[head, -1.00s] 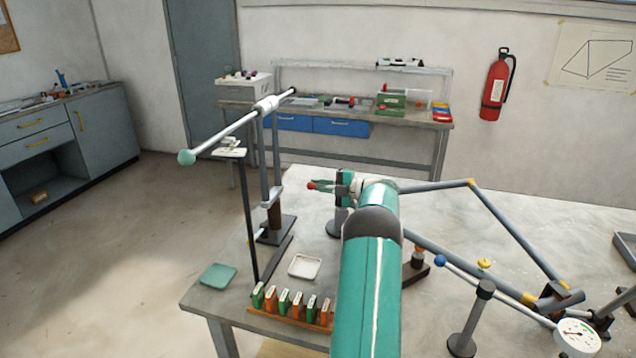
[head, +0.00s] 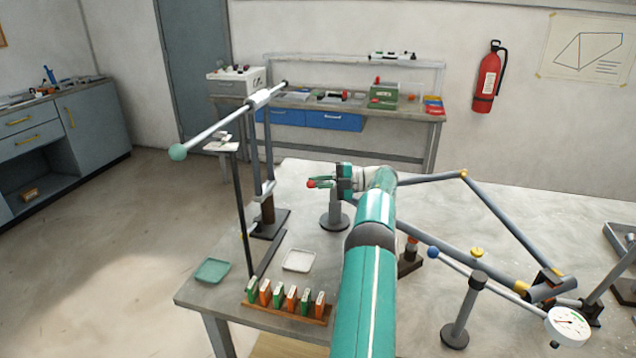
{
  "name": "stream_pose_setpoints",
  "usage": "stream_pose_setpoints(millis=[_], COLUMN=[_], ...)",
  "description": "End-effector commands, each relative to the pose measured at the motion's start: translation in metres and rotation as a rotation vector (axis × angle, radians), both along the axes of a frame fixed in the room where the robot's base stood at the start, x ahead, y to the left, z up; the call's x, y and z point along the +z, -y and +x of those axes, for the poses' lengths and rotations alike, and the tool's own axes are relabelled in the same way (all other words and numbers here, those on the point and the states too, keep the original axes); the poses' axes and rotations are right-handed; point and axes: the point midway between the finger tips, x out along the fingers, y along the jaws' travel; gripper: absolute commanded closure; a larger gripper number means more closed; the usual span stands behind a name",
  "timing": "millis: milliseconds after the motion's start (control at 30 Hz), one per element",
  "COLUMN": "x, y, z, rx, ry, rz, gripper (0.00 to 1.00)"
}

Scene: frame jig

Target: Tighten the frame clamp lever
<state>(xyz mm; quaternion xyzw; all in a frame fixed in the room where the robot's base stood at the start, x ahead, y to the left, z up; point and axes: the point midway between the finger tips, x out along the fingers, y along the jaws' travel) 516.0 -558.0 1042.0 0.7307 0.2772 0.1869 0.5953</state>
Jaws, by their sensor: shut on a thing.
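My gripper (head: 321,183) is over the table, pointing left, with its green fingers shut on a small red-tipped piece. This piece looks like the red knob of the clamp lever (head: 311,183); its shaft and the clamp body are hidden by the fingers and my wrist. A grey post on a round base (head: 334,219) stands just below my gripper. The bicycle-like frame of grey tubes (head: 505,228) with yellow joints lies to the right of my arm, held at its lower joint near the right edge.
A tall stand with a long teal-tipped bar (head: 220,128) rises left of my gripper. A white tray (head: 299,261), a teal tray (head: 212,271) and a rack of coloured blocks (head: 287,309) lie at the front left. A blue-knobbed rod (head: 474,272) and dial gauge (head: 568,326) are right.

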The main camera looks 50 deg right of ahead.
Motion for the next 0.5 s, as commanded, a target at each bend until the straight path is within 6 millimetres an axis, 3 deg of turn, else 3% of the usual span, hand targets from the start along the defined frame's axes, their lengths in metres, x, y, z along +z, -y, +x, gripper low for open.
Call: stream_pose_setpoints(millis=[67,100,200,500], x=[0.0013,0.0013,0.0009,0.0012], y=[0.0007,0.0007,0.0006,0.0002], z=[-0.0004,-0.0004,-0.0002,0.0001], rx=[-0.002,-0.002,-0.002,-0.001], ry=[0.002,0.002,0.002,0.0], rz=[-0.002,-0.002,-0.001,-0.001], gripper=[1.0,0.85,0.67,0.67])
